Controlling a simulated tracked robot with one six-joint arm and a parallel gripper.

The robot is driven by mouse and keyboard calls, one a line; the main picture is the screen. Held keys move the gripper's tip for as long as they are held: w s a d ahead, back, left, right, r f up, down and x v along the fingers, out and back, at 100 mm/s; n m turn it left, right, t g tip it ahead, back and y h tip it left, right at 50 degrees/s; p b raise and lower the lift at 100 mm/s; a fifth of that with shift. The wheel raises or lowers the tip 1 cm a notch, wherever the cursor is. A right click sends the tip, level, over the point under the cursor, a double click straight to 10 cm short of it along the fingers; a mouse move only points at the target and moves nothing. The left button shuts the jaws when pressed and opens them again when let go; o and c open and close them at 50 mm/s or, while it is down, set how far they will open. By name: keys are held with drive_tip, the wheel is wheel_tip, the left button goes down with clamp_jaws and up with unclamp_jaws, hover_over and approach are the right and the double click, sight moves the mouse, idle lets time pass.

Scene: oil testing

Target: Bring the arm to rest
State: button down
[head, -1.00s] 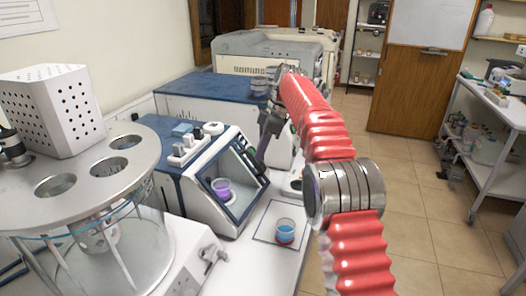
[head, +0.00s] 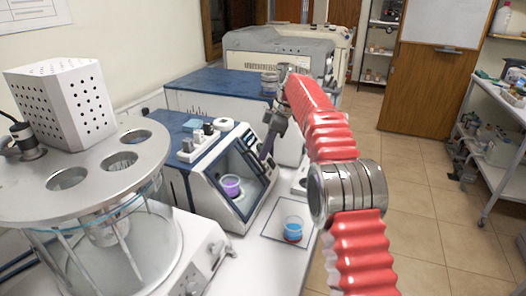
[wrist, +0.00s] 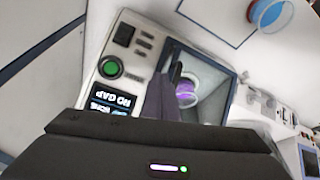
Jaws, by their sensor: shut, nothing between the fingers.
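My red-sleeved arm reaches forward over the bench in the head view. My gripper (head: 266,152) hangs down in front of the blue-and-white testing machine (head: 183,180), beside its open chamber. The fingers are shut and empty; they also show in the wrist view (wrist: 174,75), pointing towards the chamber. A cup of purple liquid (head: 231,186) stands inside the chamber, apart from the gripper, and shows in the wrist view (wrist: 186,92). A cup of blue liquid (head: 292,229) stands on a marked square on the bench.
A larger blue-topped machine (head: 215,84) is behind the testing machine. A shelf cart (head: 500,130) stands at the far right. The floor between is clear.

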drive_tip(key=shift+d, duration=0.25)
